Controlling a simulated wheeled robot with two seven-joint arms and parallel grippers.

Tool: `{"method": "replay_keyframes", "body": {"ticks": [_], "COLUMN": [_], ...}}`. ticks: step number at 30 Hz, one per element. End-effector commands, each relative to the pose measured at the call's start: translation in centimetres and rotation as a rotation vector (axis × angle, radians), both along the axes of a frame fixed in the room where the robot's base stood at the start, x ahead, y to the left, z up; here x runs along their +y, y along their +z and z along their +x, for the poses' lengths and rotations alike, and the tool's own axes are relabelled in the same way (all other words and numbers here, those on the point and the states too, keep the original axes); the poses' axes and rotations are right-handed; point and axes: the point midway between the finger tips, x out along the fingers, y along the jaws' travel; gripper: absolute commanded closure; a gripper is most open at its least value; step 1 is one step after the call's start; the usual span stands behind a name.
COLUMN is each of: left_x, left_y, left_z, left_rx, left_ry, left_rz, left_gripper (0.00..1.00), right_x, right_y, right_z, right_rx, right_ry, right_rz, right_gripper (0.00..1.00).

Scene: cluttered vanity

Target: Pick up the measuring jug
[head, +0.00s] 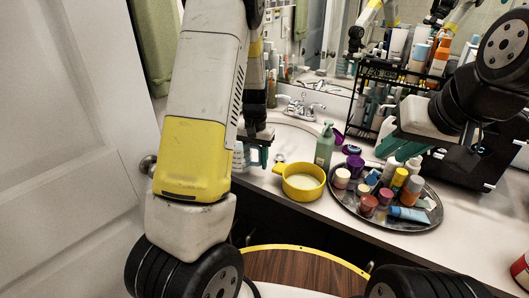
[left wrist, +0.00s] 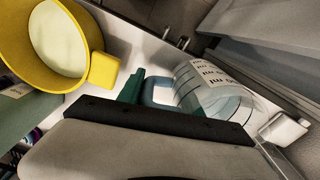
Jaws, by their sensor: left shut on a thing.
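The measuring jug (left wrist: 208,88) is clear with dark printed markings and a bluish handle (left wrist: 158,92). It lies beside the fingers in the left wrist view. In the head view only a small part of the jug (head: 241,156) shows, at the counter's left end; my left arm hides the rest. My left gripper (head: 262,142) points down there, its teal fingers shut on the jug's handle. Whether the jug touches the counter is not clear. My right gripper (head: 403,154) is at the right above the tray, its teal fingers apart and nothing visible between them.
A yellow pan (head: 303,196) stands just right of the jug, with a green pump bottle (head: 324,146) behind it. A dark oval tray (head: 386,219) holds several jars and tubes. The sink (head: 290,138) and faucet are behind; a black rack (head: 383,75) stands at the back right.

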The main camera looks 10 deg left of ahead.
Motion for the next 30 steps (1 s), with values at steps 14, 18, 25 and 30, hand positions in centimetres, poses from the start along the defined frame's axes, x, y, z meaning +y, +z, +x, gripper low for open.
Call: {"method": "replay_keyframes", "body": {"ticks": [14,18,25,30], "left_x": [-1.1,-1.4,-1.7,-1.7], "left_y": [2.5,2.8,3.1,3.1], "left_z": [-9.0,-12.2,-15.2,-15.9], "left_rx": [-0.002,-0.002,-0.003,-0.002], "left_ry": [-0.003,-0.003,-0.001,-0.001], "left_rz": [-0.003,-0.002,-0.001,0.000], "left_gripper": [1.00,1.00,1.00,1.00], "right_x": [0.0,0.0,0.0,0.0], "right_y": [0.0,0.0,0.0,0.0], "right_z": [0.0,0.0,0.0,0.0], "right_rx": [0.000,0.000,0.000,0.000], "right_ry": [0.000,0.000,0.000,0.000], "right_rz": [0.000,0.000,0.000,0.000], "right_gripper": [0.74,0.74,0.74,0.74]}}
